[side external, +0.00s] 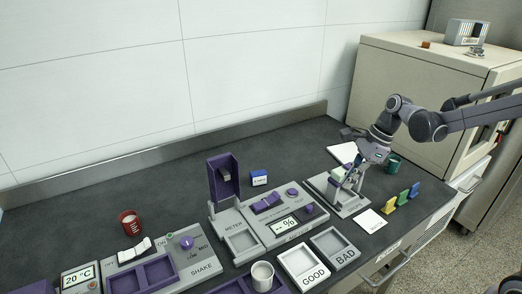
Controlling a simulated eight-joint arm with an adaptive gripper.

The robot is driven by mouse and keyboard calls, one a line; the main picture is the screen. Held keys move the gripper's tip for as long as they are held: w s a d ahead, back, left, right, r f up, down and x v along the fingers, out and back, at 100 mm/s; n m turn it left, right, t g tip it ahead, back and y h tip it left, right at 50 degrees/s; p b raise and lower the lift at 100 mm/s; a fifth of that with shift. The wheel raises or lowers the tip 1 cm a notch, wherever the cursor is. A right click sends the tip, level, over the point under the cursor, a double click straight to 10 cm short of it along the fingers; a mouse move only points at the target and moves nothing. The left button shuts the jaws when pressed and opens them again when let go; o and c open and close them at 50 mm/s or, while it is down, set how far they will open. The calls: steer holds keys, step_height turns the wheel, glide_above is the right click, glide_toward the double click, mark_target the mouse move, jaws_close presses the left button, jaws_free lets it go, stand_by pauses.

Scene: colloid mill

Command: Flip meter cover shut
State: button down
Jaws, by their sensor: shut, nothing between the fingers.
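The meter (228,228) is a grey unit with a square recess and the label METER, in the middle of the bench. Its purple cover (224,172) stands upright at the back of the recess, so it is open. A small grey block shows on the cover's inner face. A display panel with a purple switch and knobs adjoins the meter on the right. My gripper (351,187) is to the right of the meter, pointing down over a grey device (345,209), apart from the cover. It is shut and empty. Its fingertips are small and partly hidden against that device.
GOOD (309,278) and BAD (344,258) trays lie in front, with a white cup (262,275) beside them. A blue box (259,178) stands right of the cover. A shaker (160,265) and red can (131,223) are at left. Colored blocks (402,198) stand at right.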

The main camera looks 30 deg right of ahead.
mark_target(314, 211)
steer(key=x, duration=0.8)
steer(key=shift+a+f, duration=0.15)
steer(key=shift+f, duration=0.1)
steer(key=shift+w+a+r, duration=0.1)
steer(key=shift+w+a, duration=0.2)
steer(key=shift+a, duration=0.25)
steer(key=shift+w+a, duration=0.25)
steer(key=shift+a, duration=0.25)
steer(key=shift+w+a, duration=0.3)
steer(key=shift+a, duration=0.3)
steer(key=a, duration=0.9)
steer(key=shift+a, duration=0.1)
steer(key=d, duration=0.1)
steer(key=s+d, duration=0.2)
steer(key=d, duration=0.1)
steer(key=shift+d, duration=0.1)
steer(key=v, duration=1)
